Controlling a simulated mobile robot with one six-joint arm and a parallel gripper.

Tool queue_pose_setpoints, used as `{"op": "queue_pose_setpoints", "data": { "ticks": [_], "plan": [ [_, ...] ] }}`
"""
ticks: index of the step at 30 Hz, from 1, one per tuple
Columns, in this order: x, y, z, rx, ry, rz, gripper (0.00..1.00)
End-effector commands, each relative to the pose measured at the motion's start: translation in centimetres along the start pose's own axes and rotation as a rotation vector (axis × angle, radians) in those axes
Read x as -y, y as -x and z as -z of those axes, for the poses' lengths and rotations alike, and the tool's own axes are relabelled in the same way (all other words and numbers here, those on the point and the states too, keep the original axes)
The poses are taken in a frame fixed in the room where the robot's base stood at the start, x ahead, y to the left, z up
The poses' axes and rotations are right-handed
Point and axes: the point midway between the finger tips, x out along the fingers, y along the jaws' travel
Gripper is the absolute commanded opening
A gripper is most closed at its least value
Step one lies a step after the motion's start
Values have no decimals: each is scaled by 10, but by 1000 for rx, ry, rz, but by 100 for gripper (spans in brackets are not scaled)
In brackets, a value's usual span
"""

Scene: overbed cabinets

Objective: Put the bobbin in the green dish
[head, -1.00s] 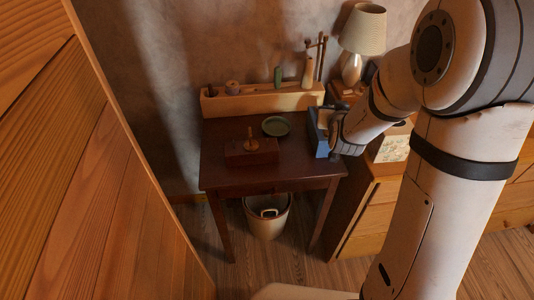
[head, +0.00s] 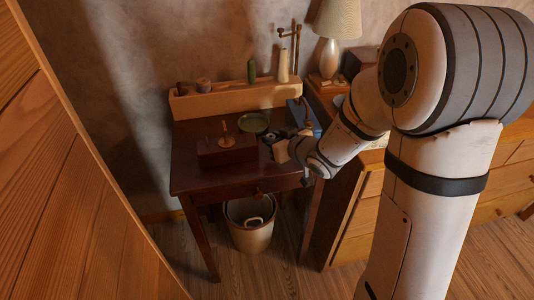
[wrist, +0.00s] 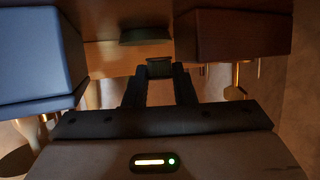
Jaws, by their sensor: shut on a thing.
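My gripper (head: 272,146) is in front of the green dish and between the dark red-brown box and the blue box. In the wrist view, which is upside down, my gripper (wrist: 159,75) is shut on a small dark spool-shaped thing, the bobbin (wrist: 159,67). The bobbin is held in the air at the fingertips; in the head view it is too small to make out clearly. The green dish (head: 254,122) rests on the dark table behind my gripper and looks empty. It also shows at the top of the wrist view (wrist: 145,35).
The red-brown box (head: 227,151) with an upright wooden peg stands left of my gripper. The blue box (head: 303,115) stands right. Behind the dish runs a wooden shelf (head: 225,102) with a green bottle (head: 251,71) and a pale vase. A bin (head: 250,222) stands below.

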Motion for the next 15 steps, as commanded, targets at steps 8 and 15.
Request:
{"op": "queue_pose_setpoints", "data": {
  "ticks": [8, 15],
  "plan": [
    [0, -11, -26, 2, 0, 1, 0],
    [0, -18, -42, -1, 1, 0, 0]
  ]
}}
